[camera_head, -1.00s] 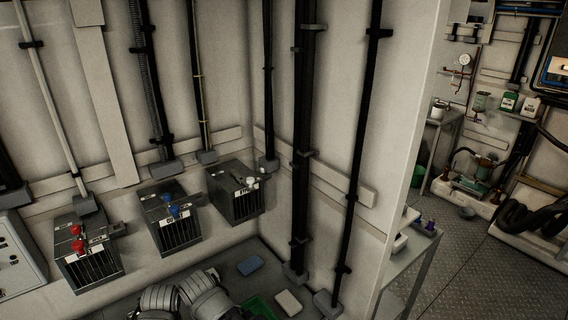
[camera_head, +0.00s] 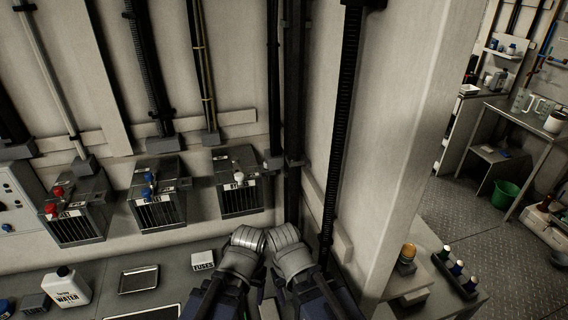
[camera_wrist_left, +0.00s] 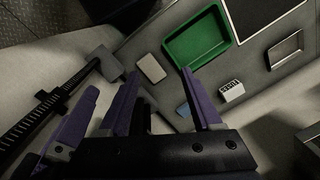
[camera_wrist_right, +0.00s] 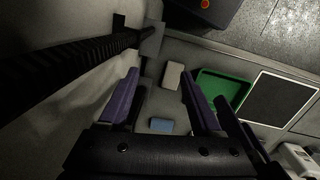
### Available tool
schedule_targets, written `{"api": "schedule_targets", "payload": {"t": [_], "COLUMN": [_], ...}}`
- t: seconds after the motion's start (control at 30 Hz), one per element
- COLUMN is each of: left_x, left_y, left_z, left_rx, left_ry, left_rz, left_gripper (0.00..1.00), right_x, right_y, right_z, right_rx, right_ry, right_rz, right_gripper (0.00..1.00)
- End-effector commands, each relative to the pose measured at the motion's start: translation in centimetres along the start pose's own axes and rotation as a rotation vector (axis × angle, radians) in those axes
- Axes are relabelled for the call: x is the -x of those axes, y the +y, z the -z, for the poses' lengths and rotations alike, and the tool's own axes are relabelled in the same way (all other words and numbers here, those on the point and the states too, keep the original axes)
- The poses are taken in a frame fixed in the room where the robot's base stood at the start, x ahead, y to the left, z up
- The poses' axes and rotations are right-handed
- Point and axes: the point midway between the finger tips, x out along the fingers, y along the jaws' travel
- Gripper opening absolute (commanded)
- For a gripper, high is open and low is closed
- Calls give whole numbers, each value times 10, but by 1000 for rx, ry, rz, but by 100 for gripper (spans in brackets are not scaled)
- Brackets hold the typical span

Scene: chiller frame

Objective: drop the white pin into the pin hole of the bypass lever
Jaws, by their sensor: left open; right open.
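A dark slatted box (camera_head: 241,199) on the back wall, the rightmost of three, has small white parts (camera_head: 238,177) on its front top; I cannot tell which is the pin. A grey lever-like piece (camera_head: 221,155) shows at its top; the pin hole is too small to make out. My two wrists are close together below and right of this box in the head view, their fingers hidden there. My left gripper (camera_wrist_left: 160,78) is open and empty in the left wrist view. My right gripper (camera_wrist_right: 160,78) is open and empty in the right wrist view.
Similar boxes with red knobs (camera_head: 57,191) and blue knobs (camera_head: 148,177) hang to the left. The bench below holds a water bottle (camera_head: 66,287), a metal tray (camera_head: 139,279), a fuses box (camera_head: 204,260), a green tray (camera_wrist_left: 170,48) and a blue block (camera_wrist_right: 161,125). Vertical pipes stand to the right.

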Motion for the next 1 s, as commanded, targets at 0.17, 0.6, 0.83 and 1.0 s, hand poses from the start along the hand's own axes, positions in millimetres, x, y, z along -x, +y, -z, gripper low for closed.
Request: {"api": "schedule_targets", "payload": {"t": [0.17,0.6,0.83,1.0], "left_x": [26,164,206,212], "left_y": [-4,-49,-69,-72], "left_z": [55,208,229,231], "left_rx": [-4,64,101,107], "left_ry": [220,992,1172,1202], "left_rz": [-44,-71,-46,-40], "left_gripper": [67,67,67,67], "right_x": [21,68,75,76], "right_y": [2,6,7,7], "right_z": [-1,-4,-4,-4], "right_rx": [-1,-6,-7,-7], "right_ry": [0,0,0,0], "right_rz": [0,1,2,2], "right_gripper": [82,82,82,82]}}
